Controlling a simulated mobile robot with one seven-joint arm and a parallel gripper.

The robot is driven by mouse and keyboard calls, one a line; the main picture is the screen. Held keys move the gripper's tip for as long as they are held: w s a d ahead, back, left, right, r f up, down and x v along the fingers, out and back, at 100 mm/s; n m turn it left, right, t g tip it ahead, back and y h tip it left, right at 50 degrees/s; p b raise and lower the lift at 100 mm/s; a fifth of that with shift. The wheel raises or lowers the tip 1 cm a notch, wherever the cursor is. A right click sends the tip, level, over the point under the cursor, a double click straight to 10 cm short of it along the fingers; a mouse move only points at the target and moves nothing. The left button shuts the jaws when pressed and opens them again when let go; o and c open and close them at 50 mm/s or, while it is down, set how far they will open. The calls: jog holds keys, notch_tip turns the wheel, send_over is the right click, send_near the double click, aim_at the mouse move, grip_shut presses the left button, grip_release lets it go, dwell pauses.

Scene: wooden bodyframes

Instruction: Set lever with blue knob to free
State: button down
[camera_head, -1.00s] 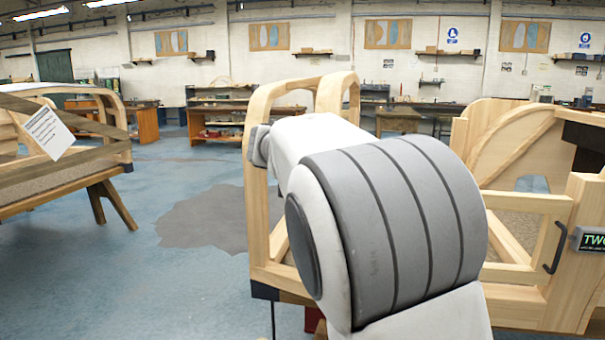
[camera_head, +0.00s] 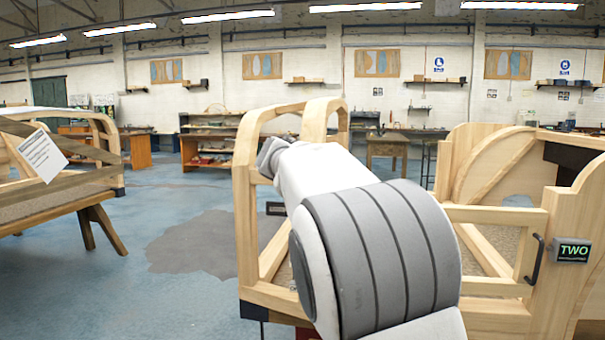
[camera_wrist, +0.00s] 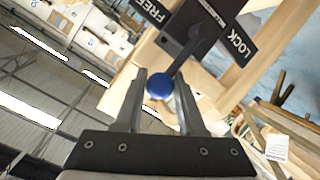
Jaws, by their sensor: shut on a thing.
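The blue knob (camera_wrist: 159,84) sits on the end of a dark lever (camera_wrist: 181,58) in the wrist view. My gripper (camera_wrist: 162,82) has its two fingers on either side of the knob, shut on it. The lever runs up and right from the knob to a black plate (camera_wrist: 196,28). The plate carries a FREE label (camera_wrist: 147,10) at upper left and a LOCK label (camera_wrist: 240,45) at right, with the lever lying between them. In the head view my arm hides the gripper and knob.
A wooden bodyframe (camera_head: 246,225) stands ahead around my arm. To its right are a panel with a black handle (camera_head: 535,259) and a TWO sign (camera_head: 571,251). Another frame on a trestle (camera_head: 60,198) stands left. Blue floor (camera_head: 105,275) lies clear between them.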

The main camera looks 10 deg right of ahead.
jog(key=shift+d, duration=0.15)
jog(key=c, duration=0.5)
grip_release()
jog(key=shift+s+a+r, duration=0.1)
jog(key=shift+s+a, duration=0.2)
jog(key=shift+s, duration=0.05)
jog(key=b+v, duration=0.1)
jog(key=v, duration=1.5)
jog(key=shift+s+r, duration=0.2)
jog(key=shift+s, duration=0.05)
